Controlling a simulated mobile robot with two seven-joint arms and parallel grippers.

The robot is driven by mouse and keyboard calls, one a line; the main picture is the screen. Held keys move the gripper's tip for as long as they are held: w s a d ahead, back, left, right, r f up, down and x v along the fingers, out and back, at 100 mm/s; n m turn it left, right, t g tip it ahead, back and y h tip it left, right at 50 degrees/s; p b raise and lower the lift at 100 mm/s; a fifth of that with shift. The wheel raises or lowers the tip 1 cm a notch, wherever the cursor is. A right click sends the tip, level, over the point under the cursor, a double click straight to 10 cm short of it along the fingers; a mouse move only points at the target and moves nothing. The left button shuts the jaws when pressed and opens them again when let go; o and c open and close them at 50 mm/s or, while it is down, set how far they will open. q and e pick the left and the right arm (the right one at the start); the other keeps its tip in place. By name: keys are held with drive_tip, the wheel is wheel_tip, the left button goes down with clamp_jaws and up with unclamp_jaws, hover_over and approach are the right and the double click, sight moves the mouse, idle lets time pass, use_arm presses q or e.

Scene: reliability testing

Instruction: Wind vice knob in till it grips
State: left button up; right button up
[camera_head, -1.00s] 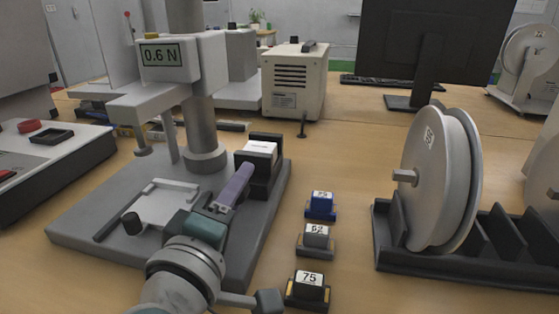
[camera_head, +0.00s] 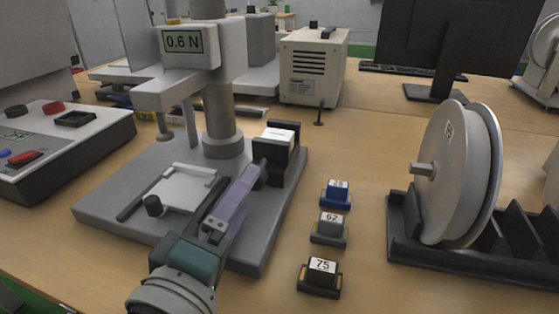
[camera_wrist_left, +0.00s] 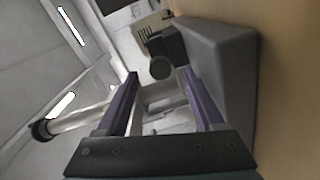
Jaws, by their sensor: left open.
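The vice is a black block (camera_head: 290,165) holding a white piece (camera_head: 279,133) at its top, on the right side of the grey test stand base. Its round dark knob (camera_wrist_left: 160,68) faces my left wrist camera. My left gripper (camera_head: 250,178) has purple fingers pointing at the vice from the front. In the left wrist view the fingers (camera_wrist_left: 160,76) are open, one on each side of the knob in the picture. I cannot tell whether they touch it or how deep they reach. My right gripper is not in view.
The test stand display (camera_head: 182,42) reads 0.6 N. Labelled blocks, including 62 (camera_head: 330,229) and 75 (camera_head: 320,278), stand to the right. A spool rack (camera_head: 480,262) is further right.

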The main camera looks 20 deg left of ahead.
sight(253, 190)
use_arm(q)
drive_tip(key=s, duration=0.4)
drive_tip(key=shift+s+a, duration=0.1)
drive_tip(key=shift+s, duration=0.1)
